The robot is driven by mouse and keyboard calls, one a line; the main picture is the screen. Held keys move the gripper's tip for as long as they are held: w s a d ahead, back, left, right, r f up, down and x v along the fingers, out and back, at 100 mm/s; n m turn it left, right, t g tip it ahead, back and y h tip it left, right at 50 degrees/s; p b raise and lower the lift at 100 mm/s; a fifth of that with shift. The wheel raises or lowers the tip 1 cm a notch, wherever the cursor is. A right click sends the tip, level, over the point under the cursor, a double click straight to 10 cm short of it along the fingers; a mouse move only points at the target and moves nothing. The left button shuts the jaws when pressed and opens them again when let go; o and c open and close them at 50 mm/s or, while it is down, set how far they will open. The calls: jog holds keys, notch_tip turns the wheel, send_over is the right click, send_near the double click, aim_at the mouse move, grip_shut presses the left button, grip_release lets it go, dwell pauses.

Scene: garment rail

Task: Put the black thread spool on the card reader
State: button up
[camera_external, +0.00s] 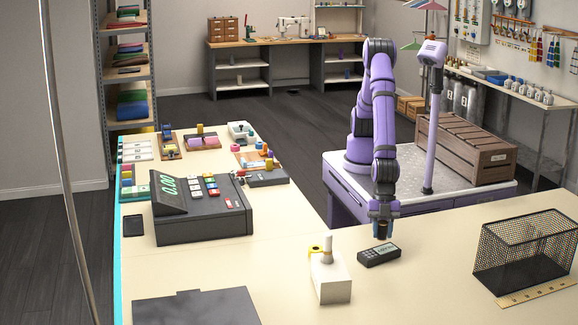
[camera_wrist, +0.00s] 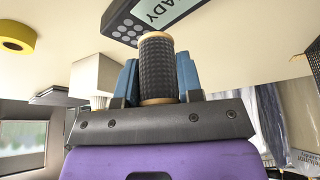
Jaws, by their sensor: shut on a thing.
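My gripper (camera_external: 383,222) is shut on the black thread spool (camera_wrist: 157,66). The spool has a ridged black winding and tan end rims, and sits between my blue fingers in the wrist view. In the external view the spool (camera_external: 382,229) is small and dark at my fingertips, pointing down over the counter. The card reader (camera_external: 380,254) lies on the counter just below it; its lit screen and grey keys show in the wrist view (camera_wrist: 125,29), beyond the spool's end. I cannot tell exactly how big the gap between spool and reader is.
A black mesh basket (camera_external: 526,252) and a wooden ruler (camera_external: 540,291) are at the right. A cash register (camera_external: 200,210) stands at the left. The counter behind the basket is clear.

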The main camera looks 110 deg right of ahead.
aim_at(381, 221)
jog(key=shift+w+a, duration=0.3)
jog(key=shift+f, duration=1.8)
jog(key=o, duration=0.9)
jog(key=shift+f, duration=0.1)
jog(key=v, duration=1.2)
jog(key=shift+s+d, duration=0.1)
jog(key=shift+s, duration=0.05)
